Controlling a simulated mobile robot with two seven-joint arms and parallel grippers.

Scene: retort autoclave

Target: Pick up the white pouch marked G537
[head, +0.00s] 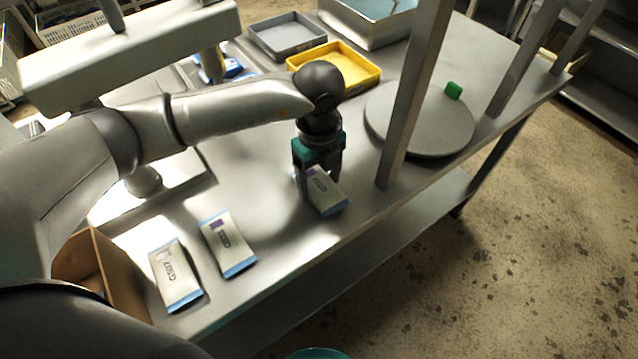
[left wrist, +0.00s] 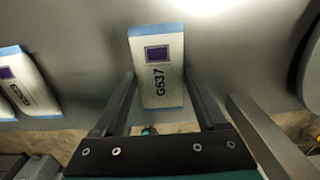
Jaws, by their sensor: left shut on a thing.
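The white pouch marked G537 (left wrist: 157,84) has blue ends and a purple square, and lies between the two fingers of my left gripper (left wrist: 159,73) in the left wrist view. In the head view the same pouch (head: 326,196) is under the left gripper (head: 318,183) near the front edge of the steel table (head: 290,225). The left gripper is shut on the pouch, and its fingers hide part of it. I cannot tell whether the pouch is clear of the table. My right gripper is not in view.
Two similar pouches lie to the left, one marked G507 (head: 176,275) and one with unclear print (head: 228,243). A steel post (head: 408,110) and a round grey disc (head: 430,135) are to the right. A yellow tray (head: 372,77) is behind.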

